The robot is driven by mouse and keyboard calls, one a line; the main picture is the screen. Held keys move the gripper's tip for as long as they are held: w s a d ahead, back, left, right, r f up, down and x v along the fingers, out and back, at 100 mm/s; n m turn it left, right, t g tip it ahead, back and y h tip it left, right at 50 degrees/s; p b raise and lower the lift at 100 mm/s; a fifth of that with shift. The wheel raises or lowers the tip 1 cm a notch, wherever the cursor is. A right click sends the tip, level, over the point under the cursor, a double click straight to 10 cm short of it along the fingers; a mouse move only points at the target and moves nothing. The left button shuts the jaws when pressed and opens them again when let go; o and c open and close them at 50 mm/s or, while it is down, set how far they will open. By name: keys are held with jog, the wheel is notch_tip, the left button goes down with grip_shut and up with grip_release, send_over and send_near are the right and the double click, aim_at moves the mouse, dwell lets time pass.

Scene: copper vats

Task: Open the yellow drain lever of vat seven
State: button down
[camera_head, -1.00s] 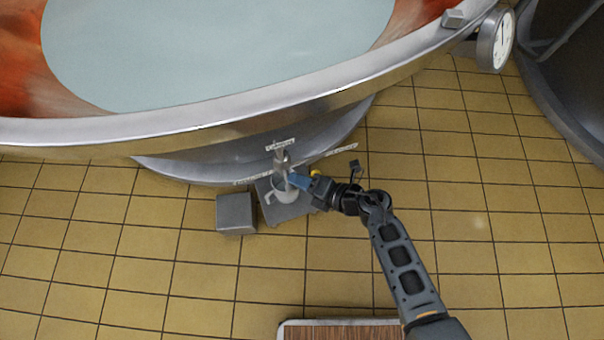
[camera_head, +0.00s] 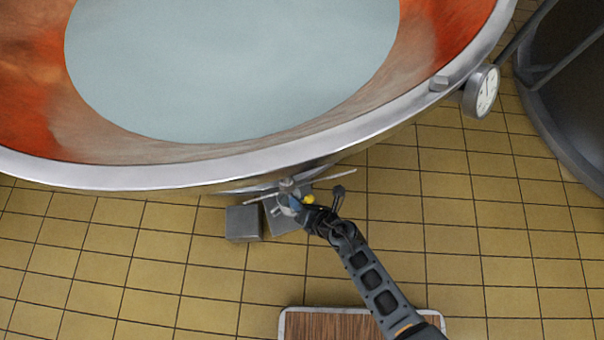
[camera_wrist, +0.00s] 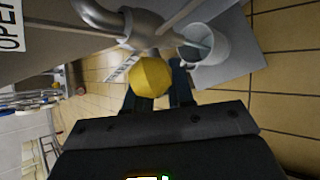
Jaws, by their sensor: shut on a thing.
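The yellow drain lever knob (camera_head: 309,199) shows small beside the outlet under the rim of the vat (camera_head: 250,172). In the wrist view the yellow knob (camera_wrist: 152,77) sits between the fingers of my gripper (camera_wrist: 155,92), beside the grey metal outlet pipe (camera_wrist: 140,28). My gripper (camera_head: 302,206) is shut on the knob. The lever's shaft is mostly hidden behind the knob, and its angle cannot be told.
A pale jug (camera_wrist: 206,42) stands under the outlet, close to my fingers, on a grey plate (camera_wrist: 236,50). A grey block (camera_head: 243,223) is on the tiles at left. A gauge (camera_head: 484,92) juts from the vat. A wooden-topped board (camera_head: 325,322) lies in front.

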jog(key=shift+s+r+h+p, duration=0.1)
jog(key=shift+r+h+p, duration=0.35)
jog(key=shift+p, duration=0.3)
jog(key=a+n+h+p, duration=0.1)
jog(key=h+p, duration=0.1)
jog(key=p, duration=0.1)
jog(key=shift+s+n+t, duration=0.1)
jog(key=shift+n+t, duration=0.2)
jog(key=shift+t, duration=0.1)
jog(key=shift+s+a+f+n+h+p, duration=0.1)
jog(key=shift+f+n+h+p, duration=0.1)
jog(key=shift+n+h+p, duration=0.25)
jog(key=shift+a+f+n+t+h, duration=0.1)
jog(key=shift+n+t+h, duration=0.15)
jog(key=shift+t+h, duration=0.45)
jog(key=shift+s+h, duration=0.1)
jog(key=shift+h, duration=0.3)
jog(key=c, duration=1.1)
grip_release()
jog(key=shift+a, duration=0.1)
jog(key=p+v, duration=0.6)
jog(key=v, duration=0.1)
jog(key=shift+s+r, duration=0.2)
jog(key=shift+r, duration=0.25)
